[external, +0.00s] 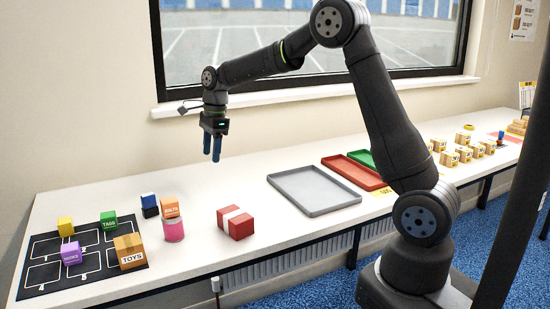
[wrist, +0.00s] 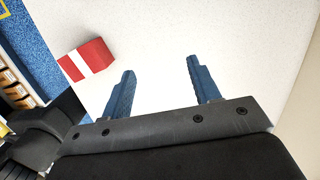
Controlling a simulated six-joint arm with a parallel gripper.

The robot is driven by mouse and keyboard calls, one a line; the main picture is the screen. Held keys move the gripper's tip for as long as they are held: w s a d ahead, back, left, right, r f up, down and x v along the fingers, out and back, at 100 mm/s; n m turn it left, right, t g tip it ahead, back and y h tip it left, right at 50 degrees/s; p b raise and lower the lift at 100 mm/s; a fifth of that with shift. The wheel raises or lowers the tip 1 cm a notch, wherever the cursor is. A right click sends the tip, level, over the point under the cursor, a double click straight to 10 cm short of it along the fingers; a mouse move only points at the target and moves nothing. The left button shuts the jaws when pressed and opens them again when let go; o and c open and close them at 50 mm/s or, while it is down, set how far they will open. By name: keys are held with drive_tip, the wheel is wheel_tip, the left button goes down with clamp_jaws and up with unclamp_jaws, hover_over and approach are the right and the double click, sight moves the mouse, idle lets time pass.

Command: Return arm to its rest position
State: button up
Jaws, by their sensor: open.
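My gripper (external: 212,146) hangs above the white bench, fingers pointing down, with nothing between them. In the wrist view its two blue fingers (wrist: 159,84) are spread apart over bare bench top. My arm reaches from its base at the lower right up and over to the left, clear of the bench and everything on it.
Below stand a red and white box (external: 235,223), a pink can (external: 173,230) and an orange box (external: 169,208). A black grid mat (external: 40,290) holds several small boxes. A grey tray (external: 315,190) and a red tray (external: 353,172) lie right. The window (external: 220,45) is behind.

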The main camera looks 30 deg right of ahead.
drive_tip(key=w+d+f, duration=0.3)
drive_tip(key=w+d, duration=0.1)
drive_tip(key=w, duration=0.1)
drive_tip(key=a+f, duration=0.2)
drive_tip(key=a, duration=0.2)
drive_tip(key=a+f, duration=0.3)
drive_tip(key=a, duration=0.1)
drive_tip(key=a+f, duration=0.2)
drive_tip(key=a, duration=0.2)
drive_tip(key=shift+s+a+f, duration=0.1)
drive_tip(key=shift+a+f, duration=0.05)
drive_tip(key=shift+f, duration=0.95)
